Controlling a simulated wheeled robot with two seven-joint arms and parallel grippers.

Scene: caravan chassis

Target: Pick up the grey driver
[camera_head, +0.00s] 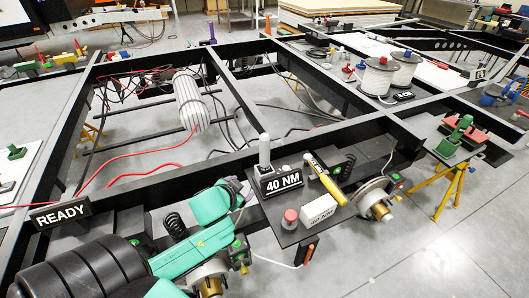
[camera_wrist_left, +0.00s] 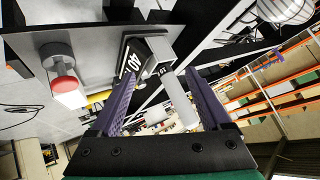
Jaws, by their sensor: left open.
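The grey driver (camera_head: 264,150) stands upright, handle up, on a small dark shelf (camera_head: 302,232) behind the 40 NM sign (camera_head: 281,184). My right gripper is not in view.
On the shelf sit a yellow-and-black tool (camera_head: 325,180), a white box (camera_head: 318,211) and a red-capped cylinder (camera_head: 290,217). The black chassis beam (camera_head: 340,135) runs just behind. Open floor (camera_head: 400,262) lies at right.

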